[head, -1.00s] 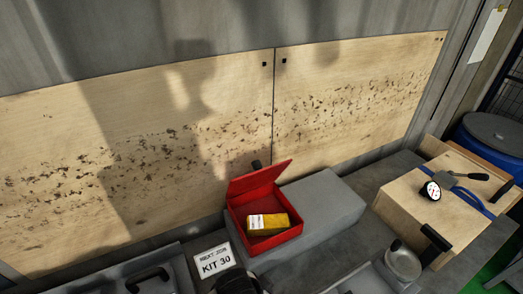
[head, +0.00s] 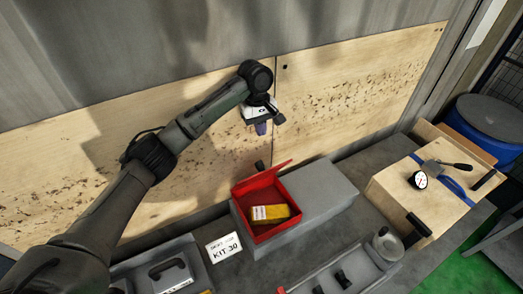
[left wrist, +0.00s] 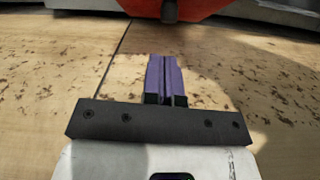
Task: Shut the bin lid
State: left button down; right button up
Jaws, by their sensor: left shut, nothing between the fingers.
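A yellow box with a white label (head: 270,213) lies inside the bin. My left gripper (head: 261,129) is above and behind the bin, in front of the wooden wall panel, pointing down. Its purple fingers (left wrist: 164,76) are together with nothing between them, apart from the bin. Part of the red bin or its lid (left wrist: 200,8) shows at the top edge of the left wrist view. My right gripper is not in view.
A white KIT 30 card (head: 224,247) is in front at the left. A wooden case with a gauge and blue strap (head: 400,187) is at the right. Wooden panels (head: 350,110) close off the back.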

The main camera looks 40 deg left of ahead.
pick_arm(q)
jog(key=a, duration=0.1)
jog(key=n+p, duration=0.1)
jog(key=p, duration=0.1)
send_over(265, 169)
jog(key=w+a, duration=0.1)
jog(key=a, duration=0.2)
jog(key=f, duration=0.8)
jog(key=shift+a+f, duration=0.2)
jog(key=shift+f, duration=0.1)
jog(key=shift+s+d+f+p, duration=0.2)
jog(key=shift+d+f+p, duration=0.15)
jog(key=shift+d, duration=0.25)
jog(key=shift+s+d+f+p, duration=0.2)
jog(key=shift+d+f+p, duration=0.15)
jog(key=shift+d, duration=0.25)
jog(key=shift+s+d+f, duration=0.2)
jog(key=shift+d+f, duration=0.15)
jog(key=shift+d, duration=0.1)
